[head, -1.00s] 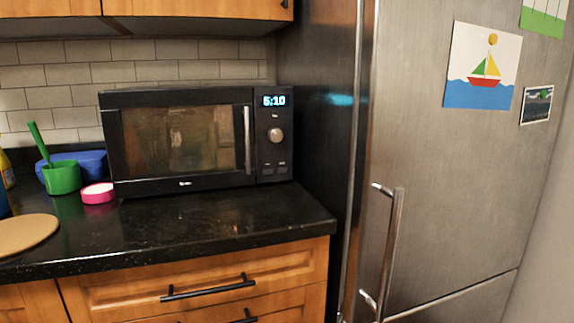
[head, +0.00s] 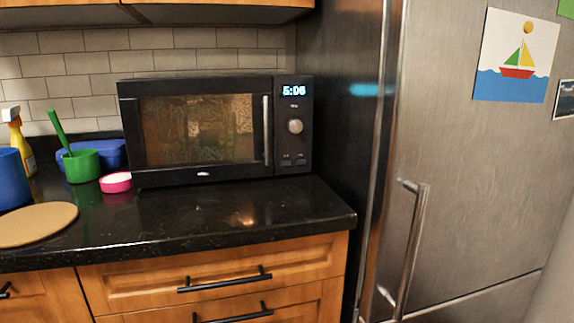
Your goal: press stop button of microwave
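The black microwave (head: 203,131) stands on the dark counter against the tiled wall, left of the fridge. Its door is shut, with a vertical handle (head: 266,130) at the right edge of the window. The control panel (head: 293,110) on its right side has a lit display (head: 294,90) that seems to read 5:06. A round knob (head: 295,126) sits below the display. Small buttons (head: 293,161) lie at the bottom of the panel, and their labels are too small to read. My gripper is not in view.
A steel fridge (head: 465,170) with a long handle (head: 412,240) stands at right. A green cup (head: 83,166), a pink container (head: 116,183), a spray bottle (head: 17,135) and a round board (head: 35,224) are left on the counter (head: 230,215). Counter before the microwave is clear.

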